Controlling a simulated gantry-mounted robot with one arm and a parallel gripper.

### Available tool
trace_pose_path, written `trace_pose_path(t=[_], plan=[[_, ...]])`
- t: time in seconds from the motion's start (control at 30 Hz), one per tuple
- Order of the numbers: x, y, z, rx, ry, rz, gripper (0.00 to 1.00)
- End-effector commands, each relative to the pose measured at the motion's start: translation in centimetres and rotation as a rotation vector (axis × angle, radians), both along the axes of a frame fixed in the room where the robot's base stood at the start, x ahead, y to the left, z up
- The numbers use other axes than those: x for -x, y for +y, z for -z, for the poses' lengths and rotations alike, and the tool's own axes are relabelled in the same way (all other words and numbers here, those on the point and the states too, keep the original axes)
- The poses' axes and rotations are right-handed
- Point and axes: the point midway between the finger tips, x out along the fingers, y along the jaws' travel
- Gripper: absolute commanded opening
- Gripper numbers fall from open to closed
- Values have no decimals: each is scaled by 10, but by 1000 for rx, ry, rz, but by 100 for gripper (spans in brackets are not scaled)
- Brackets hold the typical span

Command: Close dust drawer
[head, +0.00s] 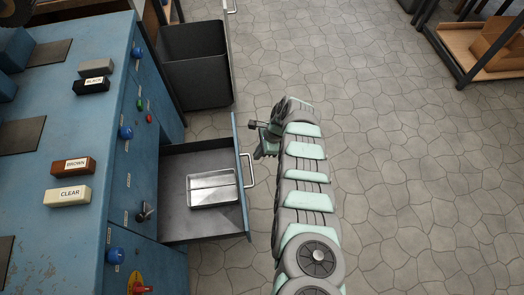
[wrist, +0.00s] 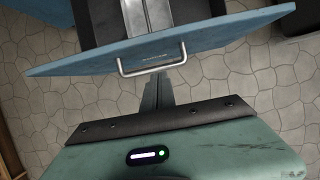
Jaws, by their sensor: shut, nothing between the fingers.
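The dust drawer (head: 172,225) is pulled out from the blue machine in the head view, with a metal tray (head: 212,188) lying inside it. Its blue front panel carries a metal bar handle (head: 248,170). In the wrist view the drawer front (wrist: 215,42) spans the upper part, with the handle (wrist: 151,68) on its face. My gripper (head: 256,139) is outside the drawer, to the right of its front. In the wrist view my gripper's shut fingers (wrist: 158,93) point toward the handle and show just below it. I cannot tell whether they touch it.
The blue machine (head: 100,150) stands at the left, with blocks labelled BLACK (head: 91,85), BROWN (head: 73,165) and CLEAR (head: 67,196) on top. A dark open bin (head: 197,75) stands behind the drawer. A shelf (head: 480,55) is at the upper right. The stone floor (head: 410,170) on the right is clear.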

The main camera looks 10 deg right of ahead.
Motion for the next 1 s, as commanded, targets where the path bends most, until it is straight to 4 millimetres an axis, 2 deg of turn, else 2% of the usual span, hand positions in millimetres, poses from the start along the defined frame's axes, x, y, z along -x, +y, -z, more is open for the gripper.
trace_pose_path(t=[0.03,0.07,0.2,0.4,1.0], plan=[[1,5,20,0,0,-2,0],[1,7,26,0,0,-2,0],[1,26,17,-1,-1,-1,0],[2,42,18,0,-2,-1,0],[2,46,16,1,-1,3,0]])
